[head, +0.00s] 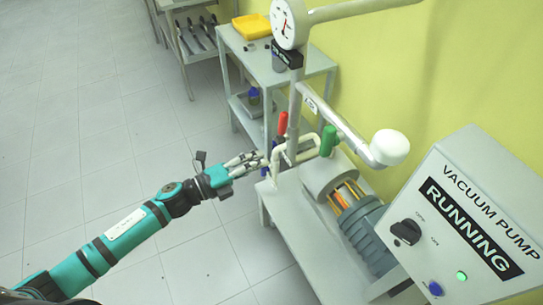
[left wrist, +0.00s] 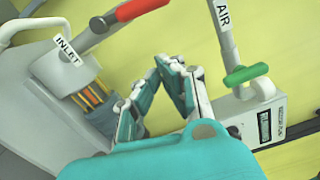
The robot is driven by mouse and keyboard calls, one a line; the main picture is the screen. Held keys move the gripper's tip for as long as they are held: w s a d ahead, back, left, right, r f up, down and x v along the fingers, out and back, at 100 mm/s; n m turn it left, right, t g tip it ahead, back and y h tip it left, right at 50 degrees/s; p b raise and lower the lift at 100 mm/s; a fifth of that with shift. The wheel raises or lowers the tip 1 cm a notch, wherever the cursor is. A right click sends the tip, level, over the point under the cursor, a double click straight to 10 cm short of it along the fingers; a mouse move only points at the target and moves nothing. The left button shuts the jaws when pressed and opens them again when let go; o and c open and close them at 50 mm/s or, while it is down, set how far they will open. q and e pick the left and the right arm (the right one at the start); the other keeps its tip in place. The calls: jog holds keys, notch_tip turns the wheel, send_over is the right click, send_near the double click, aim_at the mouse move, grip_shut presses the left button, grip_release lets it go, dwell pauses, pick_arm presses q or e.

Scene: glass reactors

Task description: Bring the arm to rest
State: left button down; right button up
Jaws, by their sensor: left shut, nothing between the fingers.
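My left arm (head: 110,240) reaches in from the lower left of the head view. Its gripper (head: 262,160) is beside the pump's piping, near the red-handled valve (head: 282,123) and the green-handled valve (head: 328,141). In the left wrist view the gripper (left wrist: 172,65) is shut with its fingertips together and nothing between them. The red handle (left wrist: 128,12) is above the fingers and the green handle (left wrist: 246,73) is to their right. Whether the fingers touch the piping cannot be told. My right gripper is not in view.
The vacuum pump box (head: 465,215) reads RUNNING and has a lit green lamp (head: 461,275). A pressure gauge (head: 289,24) stands above the piping. A small table (head: 312,62) with a yellow item (head: 252,26) is behind. The tiled floor (head: 90,120) at left is clear.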

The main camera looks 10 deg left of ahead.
pick_arm(q)
jog(key=shift+s+a, duration=0.4)
jog(key=shift+a, duration=0.15)
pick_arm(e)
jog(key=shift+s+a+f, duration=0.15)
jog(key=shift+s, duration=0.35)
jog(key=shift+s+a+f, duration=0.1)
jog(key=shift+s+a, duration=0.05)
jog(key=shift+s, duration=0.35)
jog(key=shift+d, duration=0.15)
